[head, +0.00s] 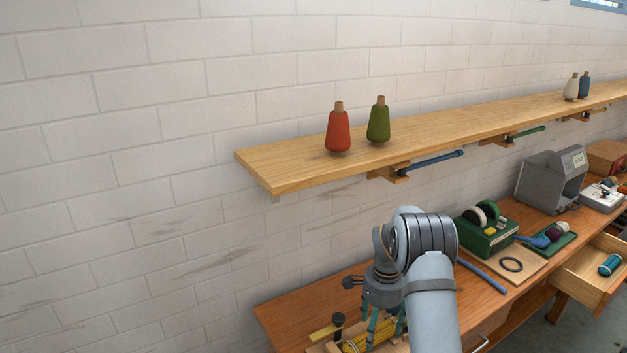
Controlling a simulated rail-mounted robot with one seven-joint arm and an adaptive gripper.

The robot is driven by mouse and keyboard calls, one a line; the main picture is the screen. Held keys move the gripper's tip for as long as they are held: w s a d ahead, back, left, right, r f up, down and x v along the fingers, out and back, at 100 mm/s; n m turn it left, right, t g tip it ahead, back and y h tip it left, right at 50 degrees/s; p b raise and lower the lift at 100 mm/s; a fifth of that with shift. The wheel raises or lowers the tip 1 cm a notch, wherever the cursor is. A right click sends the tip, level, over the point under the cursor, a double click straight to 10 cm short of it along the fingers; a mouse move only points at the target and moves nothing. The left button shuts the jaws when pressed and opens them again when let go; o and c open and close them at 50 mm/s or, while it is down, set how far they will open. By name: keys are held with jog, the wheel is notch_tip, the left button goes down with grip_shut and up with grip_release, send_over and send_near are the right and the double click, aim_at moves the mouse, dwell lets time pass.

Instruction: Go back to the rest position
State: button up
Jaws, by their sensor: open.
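My gripper (386,329) is low at the bottom middle of the head view, pointing down, with its teal fingers apart. It is over the left part of the wooden bench (272,311). A yellow skein (356,342) lies in a wooden holder below and beside the fingers, partly hidden by them. Whether the fingers touch it I cannot tell. The fingertips are partly cut off by my arm and the frame edge.
Right on the bench stand a green tape dispenser (486,238) and a grey machine (545,183). A drawer (575,288) stands open.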

jog(key=shift+r, duration=1.55)
